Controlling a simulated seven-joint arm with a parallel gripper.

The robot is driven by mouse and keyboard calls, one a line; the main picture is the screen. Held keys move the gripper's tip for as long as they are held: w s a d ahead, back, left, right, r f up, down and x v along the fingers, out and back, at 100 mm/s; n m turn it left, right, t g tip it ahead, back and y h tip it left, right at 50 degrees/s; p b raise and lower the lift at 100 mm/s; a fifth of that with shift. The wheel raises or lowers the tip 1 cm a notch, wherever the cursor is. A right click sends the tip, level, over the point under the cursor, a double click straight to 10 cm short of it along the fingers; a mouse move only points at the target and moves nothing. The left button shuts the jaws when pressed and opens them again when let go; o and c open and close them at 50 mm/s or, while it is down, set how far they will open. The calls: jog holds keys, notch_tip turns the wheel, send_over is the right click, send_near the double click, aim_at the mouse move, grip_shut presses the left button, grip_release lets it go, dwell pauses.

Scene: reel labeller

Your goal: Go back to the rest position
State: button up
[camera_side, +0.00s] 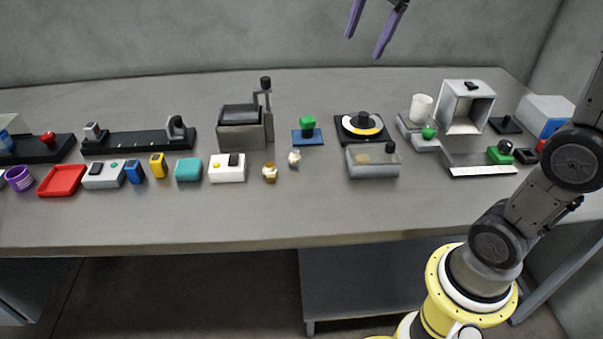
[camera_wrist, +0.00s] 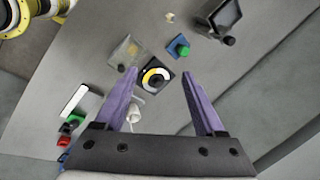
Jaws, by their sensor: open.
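My gripper (camera_side: 373,31) has two purple fingers and hangs high above the far part of the table at the top of the side view. Its fingers are apart with nothing between them. In the wrist view my gripper (camera_wrist: 158,80) points down over the table from well above. A black reel plate with a yellow and white disc (camera_side: 362,127) lies on the table below; it also shows in the wrist view (camera_wrist: 157,79) between the fingertips. Part of my wrist is out of the side view.
A grey machine with a lever (camera_side: 240,128) stands left of the disc. A clear box (camera_side: 372,163) lies in front of it, and a white open housing (camera_side: 467,105) stands at right. Several small items line the left. The table's front strip (camera_side: 200,220) is clear.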

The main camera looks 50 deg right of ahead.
jog(key=s+a+f+n+t, duration=0.1)
jog(key=s+a+f+n, duration=0.1)
jog(key=s+a+n, duration=0.3)
jog(key=s+a+f+n+t, duration=0.1)
jog(key=s+a+f+n, duration=0.2)
jog(key=s, duration=0.5)
jog(key=s+f+n, duration=0.4)
jog(key=f+n, duration=0.5)
jog(key=n, duration=0.1)
jog(key=shift+s+n+y, duration=0.4)
jog(key=shift+d, duration=0.1)
